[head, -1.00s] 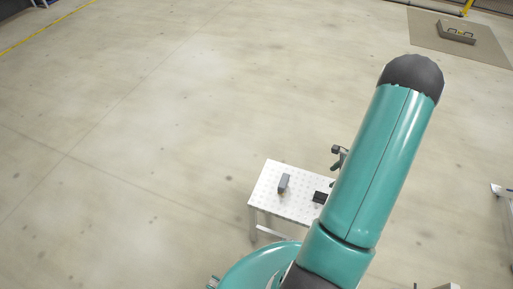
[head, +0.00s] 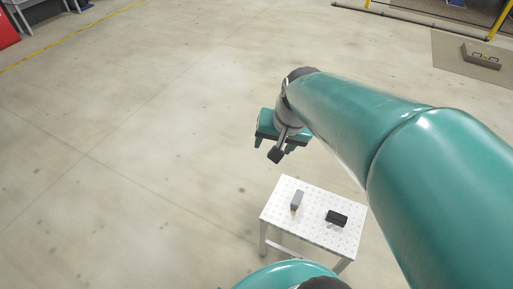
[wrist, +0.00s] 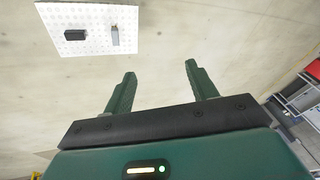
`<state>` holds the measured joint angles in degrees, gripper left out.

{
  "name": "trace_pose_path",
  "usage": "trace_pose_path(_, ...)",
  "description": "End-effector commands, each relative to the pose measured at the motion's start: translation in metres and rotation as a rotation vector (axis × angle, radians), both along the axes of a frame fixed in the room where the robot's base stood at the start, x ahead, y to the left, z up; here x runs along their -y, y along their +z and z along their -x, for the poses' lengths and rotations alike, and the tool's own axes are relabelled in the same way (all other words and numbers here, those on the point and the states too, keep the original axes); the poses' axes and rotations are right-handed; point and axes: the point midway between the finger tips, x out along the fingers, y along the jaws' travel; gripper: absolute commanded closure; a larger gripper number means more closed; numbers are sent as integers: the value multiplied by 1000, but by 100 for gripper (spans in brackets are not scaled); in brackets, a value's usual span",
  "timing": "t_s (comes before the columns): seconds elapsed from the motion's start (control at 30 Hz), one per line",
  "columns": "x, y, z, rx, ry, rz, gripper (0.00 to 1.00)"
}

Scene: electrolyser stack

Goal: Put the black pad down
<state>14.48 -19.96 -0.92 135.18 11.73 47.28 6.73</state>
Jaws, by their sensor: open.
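The black pad (head: 337,218) lies on the right part of a white perforated table (head: 278,213). It also shows in the wrist view (wrist: 75,34), on the left part of the table top (wrist: 98,14). My gripper (head: 274,147) is beyond the table's far edge in the head view, apart from the pad. In the wrist view my gripper's two green fingers (wrist: 160,75) are spread wide, with only bare floor between them. Nothing is held.
A grey block (head: 297,199) with a yellowish end stands on the table, left of the pad; it also shows in the wrist view (wrist: 115,36). A low grey box (head: 482,56) rests on a brown mat (head: 450,62) at the far right. The floor around the table is mostly clear.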

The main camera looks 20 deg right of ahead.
Motion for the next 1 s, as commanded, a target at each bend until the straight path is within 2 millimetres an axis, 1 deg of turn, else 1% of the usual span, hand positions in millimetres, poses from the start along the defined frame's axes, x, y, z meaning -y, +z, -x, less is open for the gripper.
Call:
trace_pose_path(0.03, -15, 12, 11, 29, 73, 39, 43)
trace_pose_path(0.1, -30, 24, 26, 61, 170, 94, 43)
trace_pose_path(0.2, -47, 36, 48, 104, 292, 168, 43)
trace_pose_path(0.3, -58, 44, 65, 137, 381, 225, 43)
trace_pose_path(0.4, -62, 47, 75, 156, 429, 258, 43)
trace_pose_path(0.5, -63, 48, 78, 162, 447, 272, 43)
trace_pose_path(1.0, -63, 48, 78, 161, 444, 270, 43)
